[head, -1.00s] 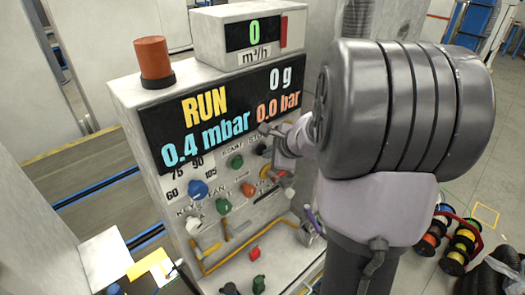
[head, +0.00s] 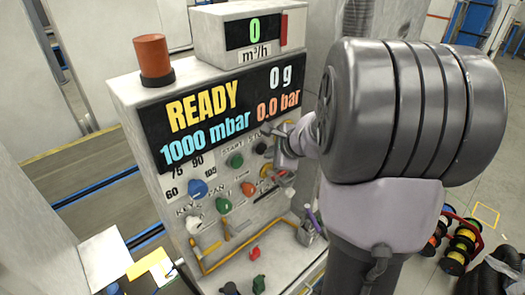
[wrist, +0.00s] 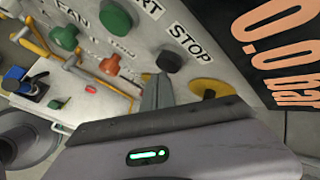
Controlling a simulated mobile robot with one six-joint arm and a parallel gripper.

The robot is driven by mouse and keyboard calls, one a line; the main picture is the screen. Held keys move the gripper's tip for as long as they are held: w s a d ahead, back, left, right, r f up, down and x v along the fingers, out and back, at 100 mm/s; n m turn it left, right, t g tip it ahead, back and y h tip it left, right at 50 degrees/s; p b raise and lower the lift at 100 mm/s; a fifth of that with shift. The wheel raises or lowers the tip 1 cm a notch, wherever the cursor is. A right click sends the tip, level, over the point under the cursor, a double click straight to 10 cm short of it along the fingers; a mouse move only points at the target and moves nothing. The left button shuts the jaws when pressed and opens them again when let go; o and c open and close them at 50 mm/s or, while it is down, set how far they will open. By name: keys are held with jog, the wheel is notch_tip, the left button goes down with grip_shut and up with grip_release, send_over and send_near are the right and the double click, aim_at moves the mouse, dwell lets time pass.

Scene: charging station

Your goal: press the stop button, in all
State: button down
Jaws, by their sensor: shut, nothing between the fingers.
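The stop button is a round black knob (wrist: 169,60) beside the STOP label (wrist: 187,45) in the wrist view. In the head view it is the small dark knob (head: 261,148) right of the green start button (head: 236,160). My gripper (wrist: 158,82) is shut and empty, its fingertips right by the black button. I cannot tell whether they touch it. In the head view my gripper (head: 268,131) is at the panel's right side, partly hidden by my arm. The display (head: 215,112) reads READY, 1000 mbar, 0 g and 0.0 bar.
Orange (wrist: 109,65) and green knobs, a blue knob (head: 197,189) and yellow pipes (head: 240,252) fill the panel. A red-orange lamp (head: 153,58) stands on top. Coloured spools (head: 457,243) lie on the floor at right.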

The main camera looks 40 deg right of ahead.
jog(key=shift+s, duration=0.35)
jog(key=shift+s, duration=0.1)
jog(key=shift+s+d+b, duration=0.2)
jog(key=shift+s+b, duration=0.45)
jog(key=shift+s, duration=1.75)
